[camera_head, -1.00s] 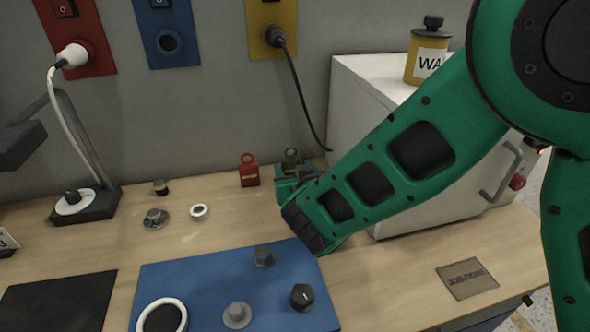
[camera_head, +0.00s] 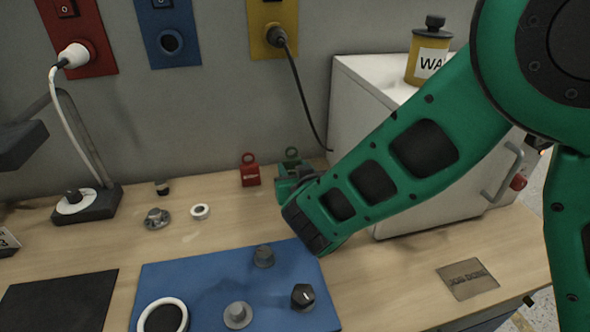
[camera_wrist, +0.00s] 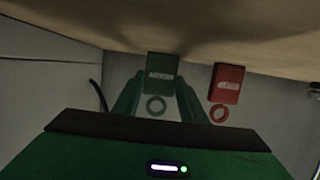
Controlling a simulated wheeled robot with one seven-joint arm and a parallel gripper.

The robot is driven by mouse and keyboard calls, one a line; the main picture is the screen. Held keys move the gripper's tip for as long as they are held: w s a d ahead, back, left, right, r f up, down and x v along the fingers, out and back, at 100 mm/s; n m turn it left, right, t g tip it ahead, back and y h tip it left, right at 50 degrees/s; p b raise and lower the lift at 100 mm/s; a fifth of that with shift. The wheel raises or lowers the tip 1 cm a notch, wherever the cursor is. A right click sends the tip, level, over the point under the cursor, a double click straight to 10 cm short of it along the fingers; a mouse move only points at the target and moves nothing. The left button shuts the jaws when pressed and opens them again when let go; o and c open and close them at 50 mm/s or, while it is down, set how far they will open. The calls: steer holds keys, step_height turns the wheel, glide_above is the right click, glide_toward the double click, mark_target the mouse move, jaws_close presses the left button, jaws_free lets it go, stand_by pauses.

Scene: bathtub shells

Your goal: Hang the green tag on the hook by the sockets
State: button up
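The green tag (camera_head: 291,155) stands upright near the wall, right of the red tag (camera_head: 250,170). Its ring shows above my gripper (camera_head: 290,182) in the head view, while the fingers hide much of its body. In the wrist view, which is upside down, the green tag (camera_wrist: 162,71) sits between my fingertips (camera_wrist: 161,84), and they appear to press on its two sides. The red tag (camera_wrist: 227,83) is beside it, apart from the fingers. The red (camera_head: 93,45), blue (camera_head: 180,50) and yellow (camera_head: 285,12) socket plates are on the wall. I cannot make out a hook.
A white cabinet (camera_head: 350,125) with a yellow canister (camera_head: 427,55) on top stands close right of my gripper. A black cable (camera_head: 302,95) hangs from the yellow plate. A blue mat (camera_head: 200,285) with knobs lies in front. A lamp base (camera_head: 95,203) stands left.

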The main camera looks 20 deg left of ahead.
steer(key=shift+r, duration=3)
